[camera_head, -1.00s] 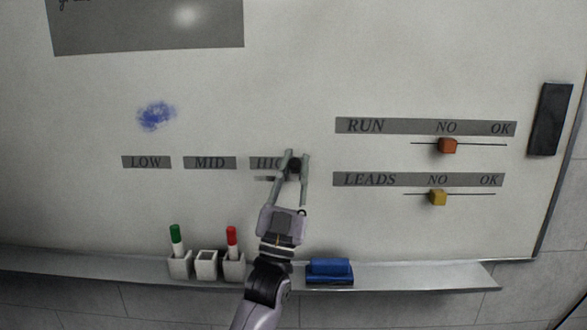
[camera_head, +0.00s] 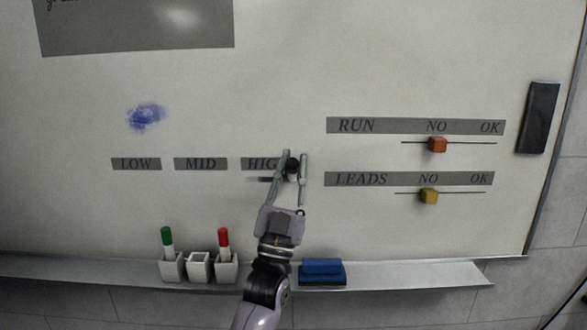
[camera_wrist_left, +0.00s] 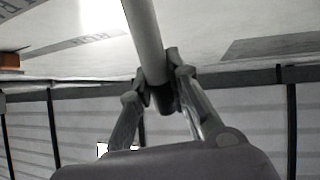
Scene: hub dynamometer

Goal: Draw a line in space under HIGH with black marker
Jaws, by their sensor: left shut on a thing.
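The HIGH label (camera_head: 259,164) is a grey strip on the whiteboard, its right end hidden behind my left gripper (camera_head: 295,164). My left gripper is shut on the black marker (camera_head: 291,166), whose dark end shows between the fingers. In the left wrist view the marker (camera_wrist_left: 145,35) has a pale barrel and a dark end, held between the fingertips (camera_wrist_left: 160,82). A short dark streak (camera_head: 260,180) lies just under HIGH, left of the gripper. I cannot tell whether it is ink or shadow. My right gripper is not in view.
LOW (camera_head: 136,164) and MID (camera_head: 201,164) labels are to the left, under a blue smudge (camera_head: 146,117). Orange (camera_head: 437,145) and yellow (camera_head: 428,196) sliders are to the right. The ledge (camera_head: 400,275) below holds green (camera_head: 167,240) and red (camera_head: 223,240) markers and a blue eraser (camera_head: 322,271).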

